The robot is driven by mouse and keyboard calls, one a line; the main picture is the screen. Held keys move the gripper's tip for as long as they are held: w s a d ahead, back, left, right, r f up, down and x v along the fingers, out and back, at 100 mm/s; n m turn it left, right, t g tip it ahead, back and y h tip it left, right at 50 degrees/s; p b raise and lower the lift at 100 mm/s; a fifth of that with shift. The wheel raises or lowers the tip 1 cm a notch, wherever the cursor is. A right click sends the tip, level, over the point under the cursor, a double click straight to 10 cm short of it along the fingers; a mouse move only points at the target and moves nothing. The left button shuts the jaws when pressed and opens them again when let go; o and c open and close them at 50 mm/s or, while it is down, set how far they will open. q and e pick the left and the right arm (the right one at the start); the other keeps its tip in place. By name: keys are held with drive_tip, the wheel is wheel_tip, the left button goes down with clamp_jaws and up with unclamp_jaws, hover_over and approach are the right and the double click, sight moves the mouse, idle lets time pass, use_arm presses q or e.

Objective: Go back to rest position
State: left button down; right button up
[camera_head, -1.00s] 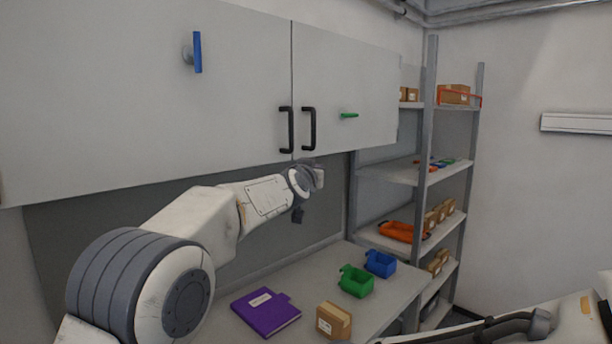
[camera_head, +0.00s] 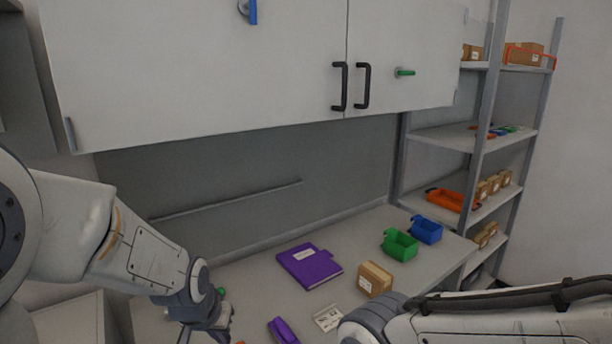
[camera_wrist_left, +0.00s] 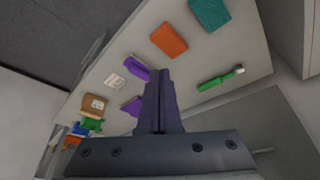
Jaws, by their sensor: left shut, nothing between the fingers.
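My left gripper (camera_head: 205,327) is low at the left of the head view, above the near left part of the workbench (camera_head: 250,285). Its fingers (camera_wrist_left: 160,105) are together and empty in the left wrist view, pointing over the bench. My right arm (camera_head: 480,318) comes in from the right, low across the front; its gripper is out of the frame. The left arm touches nothing that I can see.
A purple binder (camera_head: 310,265), a cardboard box (camera_head: 375,279), a green bin (camera_head: 400,244) and a blue bin (camera_head: 426,230) stand on the bench. A purple item (camera_head: 283,331) lies nearer. Wall cabinets (camera_head: 220,70) hang above; a shelf rack (camera_head: 475,135) is at right.

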use_arm(q)
drive_tip(key=s+a+f+g, duration=0.2)
drive_tip(key=s+f, duration=0.1)
drive_tip(key=s, duration=0.4)
drive_tip(key=s+d+m+g+b, duration=0.2)
drive_tip(key=s+d+m+b, duration=0.4)
drive_tip(key=s+d, duration=0.7)
drive_tip(key=shift+s+d+r+m+h, duration=0.2)
drive_tip(key=shift+s+m+h, duration=0.1)
drive_tip(key=shift+s, duration=0.15)
